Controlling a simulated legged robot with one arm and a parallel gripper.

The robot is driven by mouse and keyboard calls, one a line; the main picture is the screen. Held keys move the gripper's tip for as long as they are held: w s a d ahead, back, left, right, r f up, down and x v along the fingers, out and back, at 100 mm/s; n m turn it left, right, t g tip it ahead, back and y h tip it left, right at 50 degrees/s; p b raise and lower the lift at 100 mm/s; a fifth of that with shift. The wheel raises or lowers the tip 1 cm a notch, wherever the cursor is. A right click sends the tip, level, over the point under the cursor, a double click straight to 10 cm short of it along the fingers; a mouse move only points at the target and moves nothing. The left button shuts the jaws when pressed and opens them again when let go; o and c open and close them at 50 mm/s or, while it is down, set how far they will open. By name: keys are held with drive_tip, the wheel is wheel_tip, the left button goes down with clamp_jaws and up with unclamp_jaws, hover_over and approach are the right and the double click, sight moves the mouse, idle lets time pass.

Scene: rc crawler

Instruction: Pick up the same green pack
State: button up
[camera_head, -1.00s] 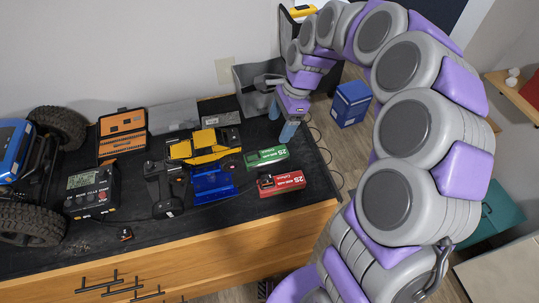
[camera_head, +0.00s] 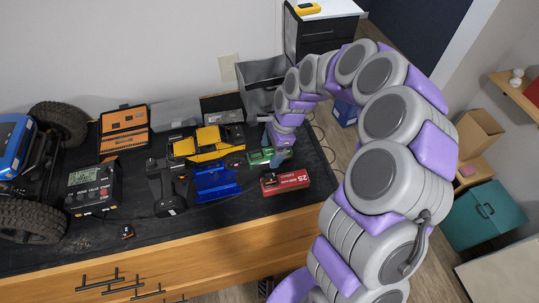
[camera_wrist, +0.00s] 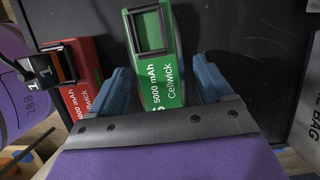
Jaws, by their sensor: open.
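The green pack (camera_head: 262,157) lies on the black mat on the bench, with part of it hidden by my gripper in the head view. In the wrist view the green pack (camera_wrist: 165,75) lies lengthwise between my two blue fingers, with white "5000 mAh Cellwick" lettering and a black frame-like part near its far end. My gripper (camera_wrist: 165,85) is open, one finger on each side of the pack, with a gap visible at least on the right. In the head view my gripper (camera_head: 277,152) is low over the pack.
A red pack (camera_head: 285,181) lies just in front of the green one; it shows at the left in the wrist view (camera_wrist: 82,80). A yellow car body (camera_head: 208,143) and a blue part (camera_head: 215,182) lie to the left. A grey bin (camera_head: 262,82) stands behind.

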drive_tip(key=shift+s+a+f, duration=0.1)
drive_tip(key=shift+a+f, duration=0.1)
drive_tip(key=shift+a, duration=0.05)
drive_tip(key=shift+d, duration=0.3)
drive_tip(key=c, duration=0.6)
drive_tip(key=shift+a, duration=0.15)
drive_tip(key=c, duration=0.8)
drive_tip(key=shift+r, duration=0.1)
